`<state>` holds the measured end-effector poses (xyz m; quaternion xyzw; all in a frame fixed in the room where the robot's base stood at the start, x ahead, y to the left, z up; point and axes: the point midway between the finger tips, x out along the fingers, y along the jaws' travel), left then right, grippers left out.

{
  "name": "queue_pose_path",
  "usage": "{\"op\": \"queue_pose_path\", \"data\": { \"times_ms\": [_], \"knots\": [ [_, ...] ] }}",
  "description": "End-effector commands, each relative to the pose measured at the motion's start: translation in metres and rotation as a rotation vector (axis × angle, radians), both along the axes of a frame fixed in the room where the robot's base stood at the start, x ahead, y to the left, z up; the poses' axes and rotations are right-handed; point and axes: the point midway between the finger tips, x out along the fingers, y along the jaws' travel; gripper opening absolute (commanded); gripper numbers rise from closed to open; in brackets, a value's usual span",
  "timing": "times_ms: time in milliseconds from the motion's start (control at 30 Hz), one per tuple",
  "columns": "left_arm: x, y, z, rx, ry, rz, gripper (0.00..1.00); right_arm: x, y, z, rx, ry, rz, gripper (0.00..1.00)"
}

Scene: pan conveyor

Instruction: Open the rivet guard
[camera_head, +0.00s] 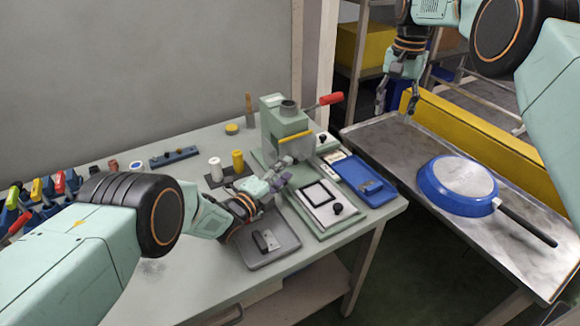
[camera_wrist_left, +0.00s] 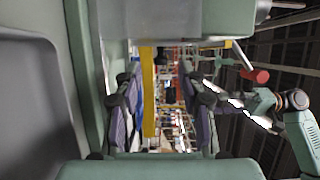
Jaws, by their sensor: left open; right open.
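The green rivet press (camera_head: 284,119) stands at the back right of the table. On its front is the rivet guard, a grey panel with a yellow edge bar (camera_head: 296,138). My right gripper (camera_head: 395,100) is open and empty, above the metal conveyor bench, well away from the press.
The press's red-tipped lever (camera_head: 330,99) sticks out right. A green fixture plate (camera_head: 331,222) and blue box (camera_head: 365,182) lie right of my left gripper. A grey tray (camera_head: 285,251) lies below it. A blue pan (camera_head: 457,187) rests on the metal bench (camera_head: 395,150).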

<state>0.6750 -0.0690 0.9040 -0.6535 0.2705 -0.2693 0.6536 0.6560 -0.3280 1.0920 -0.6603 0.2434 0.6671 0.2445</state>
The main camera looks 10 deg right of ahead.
Motion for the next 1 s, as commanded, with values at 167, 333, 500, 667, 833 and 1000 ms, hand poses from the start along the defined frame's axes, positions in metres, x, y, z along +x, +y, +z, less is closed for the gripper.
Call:
{"op": "queue_pose_path", "data": {
  "times_ms": [167, 333, 500, 667, 833, 1000],
  "knots": [
    [0.009, -0.01, -0.001, -0.001, -0.001, -0.005, 0.4, 0.0, 0.0, 0.0, 0.0, 0.0, 0.0, 0.52],
    [0.016, -0.017, -0.001, -0.001, 0.0, -0.003, 0.4, 0.0, 0.0, 0.0, 0.0, 0.0, 0.0, 0.52],
    [0.019, -0.02, -0.001, -0.001, 0.001, -0.002, 0.4, 0.0, 0.0, 0.0, 0.0, 0.0, 0.0, 0.52],
    [0.02, -0.021, 0.0, -0.001, 0.001, -0.002, 0.4, 0.0, 0.0, 0.0, 0.0, 0.0, 0.0, 0.52],
    [0.02, -0.021, 0.0, -0.001, 0.001, -0.002, 0.4, 0.0, 0.0, 0.0, 0.0, 0.0, 0.0, 0.52],
    [0.02, -0.021, 0.0, -0.001, 0.001, -0.002, 0.27, 0.0, 0.0, 0.0, 0.0, 0.0, 0.0, 0.52]
  ]
}}
